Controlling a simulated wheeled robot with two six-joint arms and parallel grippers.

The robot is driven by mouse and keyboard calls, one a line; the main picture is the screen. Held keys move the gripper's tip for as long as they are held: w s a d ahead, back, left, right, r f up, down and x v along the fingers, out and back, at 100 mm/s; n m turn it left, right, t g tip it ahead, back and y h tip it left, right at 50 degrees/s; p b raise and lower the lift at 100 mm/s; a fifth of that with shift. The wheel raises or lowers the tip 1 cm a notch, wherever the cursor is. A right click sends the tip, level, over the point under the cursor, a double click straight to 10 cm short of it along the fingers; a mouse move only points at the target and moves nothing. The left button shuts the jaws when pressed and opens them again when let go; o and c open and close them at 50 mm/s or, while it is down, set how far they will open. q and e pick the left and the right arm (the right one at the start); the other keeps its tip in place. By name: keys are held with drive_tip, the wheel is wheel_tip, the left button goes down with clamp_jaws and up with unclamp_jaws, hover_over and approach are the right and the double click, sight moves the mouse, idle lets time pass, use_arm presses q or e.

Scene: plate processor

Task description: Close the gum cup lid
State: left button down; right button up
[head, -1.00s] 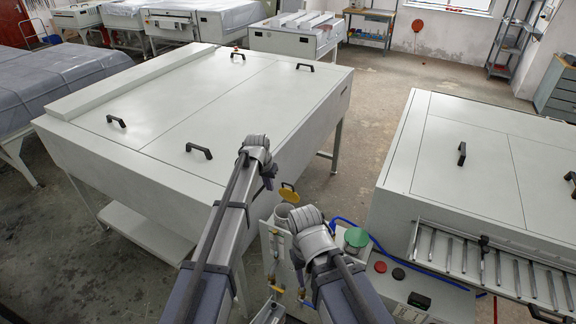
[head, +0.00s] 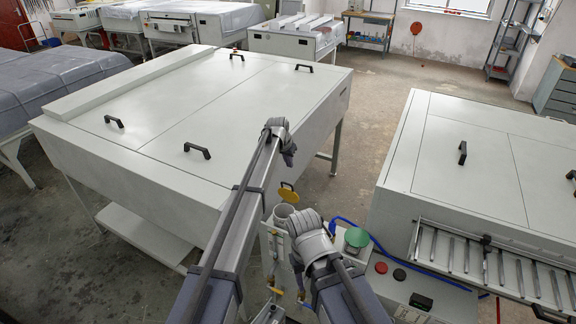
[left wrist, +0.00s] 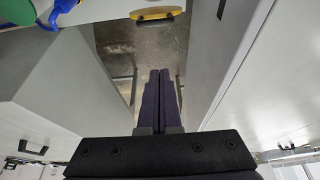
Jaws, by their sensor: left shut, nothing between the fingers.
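The lid also shows at the top of the left wrist view (left wrist: 157,15). My left gripper (head: 289,160) is just beyond the lid in the head picture, apart from it. Its fingers (left wrist: 162,75) are shut and empty in the left wrist view, with floor between them and the lid. My right arm ends just right of the cup; its fingers cannot be made out.
A large white machine (head: 200,110) fills the left, and another with rollers (head: 470,160) stands at right. Bare floor (head: 365,120) lies between them.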

sight(287, 189)
use_arm(q)
drive_tip(key=f+b, duration=0.3)
drive_tip(key=f, duration=0.1)
drive_tip(key=s+f+b, duration=0.1)
drive_tip(key=f+b, duration=0.1)
drive_tip(key=shift+a+f+b, duration=0.2)
drive_tip(key=shift+f+b, duration=0.05)
drive_tip(key=shift+b, duration=0.05)
drive_tip(key=shift+s+a, duration=0.15)
drive_tip(key=shift+s, duration=0.05)
drive_tip(key=shift+w, duration=0.1)
